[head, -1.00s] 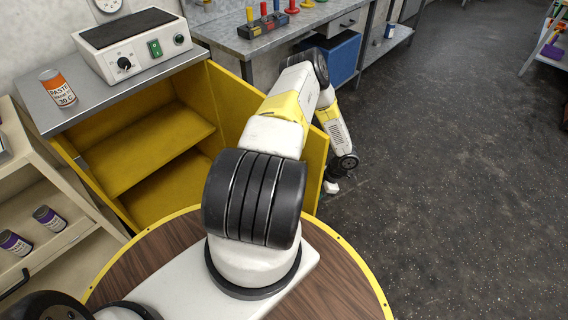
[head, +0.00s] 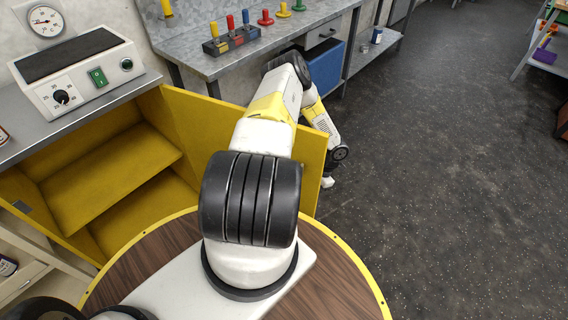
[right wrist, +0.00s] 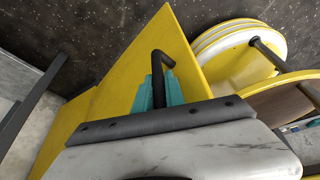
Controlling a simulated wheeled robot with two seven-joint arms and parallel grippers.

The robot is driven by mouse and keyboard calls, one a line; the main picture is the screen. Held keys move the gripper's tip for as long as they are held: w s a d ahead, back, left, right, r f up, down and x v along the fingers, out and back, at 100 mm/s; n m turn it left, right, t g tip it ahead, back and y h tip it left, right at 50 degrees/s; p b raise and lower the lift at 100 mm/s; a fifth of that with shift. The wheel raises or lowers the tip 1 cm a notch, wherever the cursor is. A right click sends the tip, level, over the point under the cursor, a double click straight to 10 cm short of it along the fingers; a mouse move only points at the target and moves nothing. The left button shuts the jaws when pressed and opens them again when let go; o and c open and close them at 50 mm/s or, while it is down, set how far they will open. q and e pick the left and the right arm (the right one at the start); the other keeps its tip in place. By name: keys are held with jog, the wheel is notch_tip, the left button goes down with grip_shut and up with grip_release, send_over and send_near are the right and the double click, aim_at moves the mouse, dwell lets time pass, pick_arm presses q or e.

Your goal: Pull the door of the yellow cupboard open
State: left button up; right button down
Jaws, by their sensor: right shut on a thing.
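The yellow cupboard (head: 60,232) stands at the left in the head view, its inside and one shelf (head: 115,178) showing. Its yellow door (head: 196,122) stands wide open, swung out to the right, partly hidden behind my right arm. In the right wrist view, the door's outer face (right wrist: 100,106) carries a black bar handle (right wrist: 158,60). My right gripper (right wrist: 160,92), with teal fingers, is shut on this handle. In the head view its fingers are hidden behind the door. My left gripper is not in view.
A hotplate-like device (head: 83,72) with a dial stands on the grey cupboard top. A metal bench (head: 290,48) with coloured pegs and a blue bin (head: 325,68) stands behind the door. Dark floor (head: 450,190) at the right is free.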

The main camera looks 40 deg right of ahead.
jog(key=shift+w+a, duration=0.2)
jog(key=c, duration=1.7)
grip_release()
jog(key=shift+d, duration=0.1)
jog(key=shift+d+r, duration=0.1)
jog(key=shift+r, duration=0.15)
jog(key=v, duration=0.7)
jog(key=shift+s+d, duration=0.15)
